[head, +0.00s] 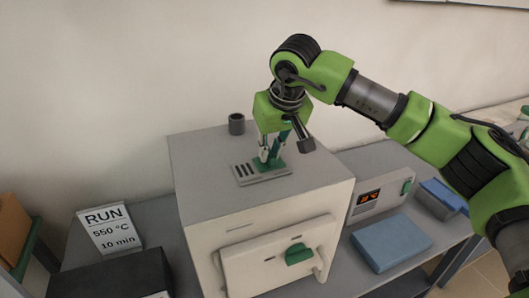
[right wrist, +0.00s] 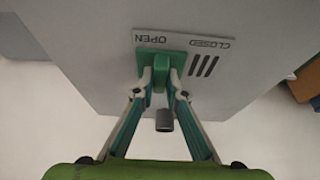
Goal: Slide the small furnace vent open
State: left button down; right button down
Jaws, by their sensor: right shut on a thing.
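The small furnace (head: 195,180) is a pale box with a vent plate (head: 262,178) on its grey top. The plate, also in the right wrist view (right wrist: 224,56), carries the words OPEN and CLOSED and several dark slots. A green slider (right wrist: 150,60) with an upright tab sits by the word OPEN, beside the slots, which show uncovered. In the head view the slider (head: 278,166) is at the plate's right part. My right gripper (right wrist: 160,86) is shut on the slider's tab, pointing down; it also shows in the head view (head: 269,155). My left gripper is out of view.
A dark short pipe (head: 237,124) stands on the furnace top behind the vent. A RUN card (head: 108,229) stands on the bench to the left. A blue block (head: 391,241) and a unit with a red display (head: 370,198) are at the right.

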jog(key=c, duration=2.2)
grip_release()
jog(key=shift+d, duration=0.15)
jog(key=shift+c, duration=0.2)
jog(key=shift+o, duration=1)
jog(key=shift+w+d, duration=0.1)
jog(key=shift+d, duration=0.1)
jog(key=shift+a+r, duration=0.1)
jog(key=shift+r, duration=0.05)
jog(key=shift+s+r, duration=0.2)
jog(key=shift+r, duration=0.2)
jog(key=v, duration=1.1)
jog(key=shift+f, duration=0.15)
